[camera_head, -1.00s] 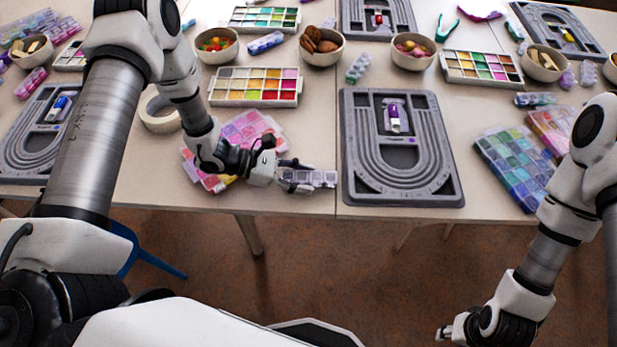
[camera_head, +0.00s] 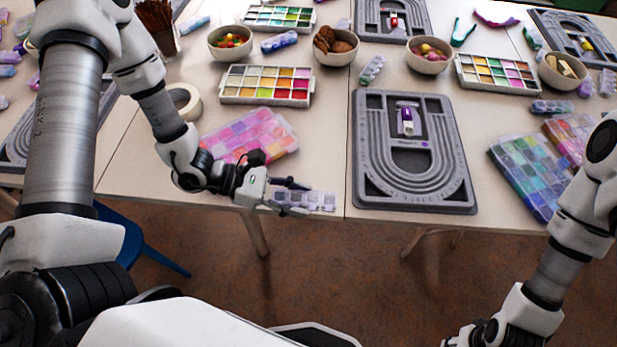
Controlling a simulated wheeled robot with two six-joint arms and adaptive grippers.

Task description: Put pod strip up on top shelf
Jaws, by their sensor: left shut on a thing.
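A pale, clear pod strip (camera_head: 316,201) with a few small compartments is at the front edge of the left table. My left gripper (camera_head: 292,196) is shut on its left end, and the strip extends to the right from the fingers. I cannot tell how far the strip is above the table surface. My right gripper (camera_head: 456,340) is at the bottom edge of the view, partly cut off, away from the tables; its fingers are too unclear to read. No shelf shows in this view.
A grey bead board (camera_head: 412,199) lies right of the strip. Bowls and other pod strips fill the back. A blue chair (camera_head: 124,243) stands below left.

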